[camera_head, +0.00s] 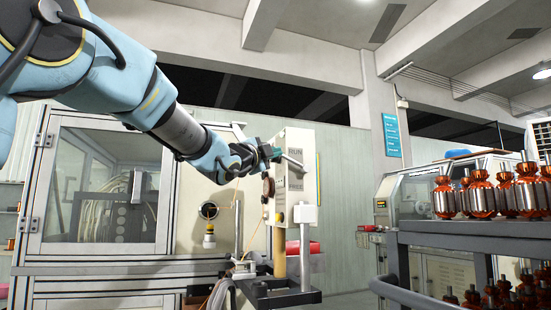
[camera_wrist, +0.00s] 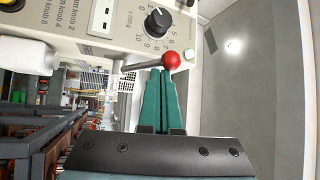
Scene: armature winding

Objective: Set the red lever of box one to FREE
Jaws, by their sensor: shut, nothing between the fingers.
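The machine box (camera_head: 302,170) is a cream housing on a post, with a RUN label above and a FREE label below on its side. A short grey rod (camera_head: 292,161) shows just below RUN in the head view. In the wrist view the lever is a metal rod ending in a red ball (camera_wrist: 171,60). My gripper (camera_head: 275,153) is beside the box near the RUN label. Its green fingers (camera_wrist: 165,72) are shut and empty, their tips right at the red ball; whether they touch it I cannot tell.
A rack of copper armatures (camera_head: 490,198) stands at right. A glazed cabinet (camera_head: 60,255) stands at left.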

